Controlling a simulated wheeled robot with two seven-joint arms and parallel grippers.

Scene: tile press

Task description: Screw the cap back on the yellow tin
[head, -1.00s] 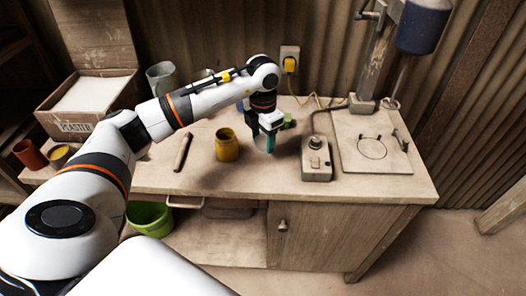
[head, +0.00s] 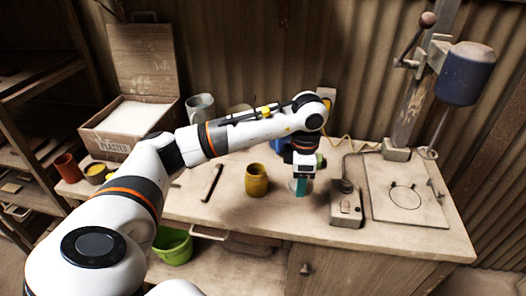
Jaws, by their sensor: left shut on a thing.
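The yellow tin (head: 257,181) stands upright on the workbench, with a dark open top and no cap on it. My left gripper (head: 300,187) points down just right of the tin, apart from it, low over the bench. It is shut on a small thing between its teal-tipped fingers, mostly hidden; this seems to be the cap. A pale round shape (head: 292,185) shows beside the fingertips, too small to make out clearly. My right gripper is not in view.
A grey box with a knob (head: 346,204) and a board with a ring (head: 405,205) lie to the right, beneath a press with a blue cylinder (head: 465,73). A plaster box (head: 126,127) stands further left.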

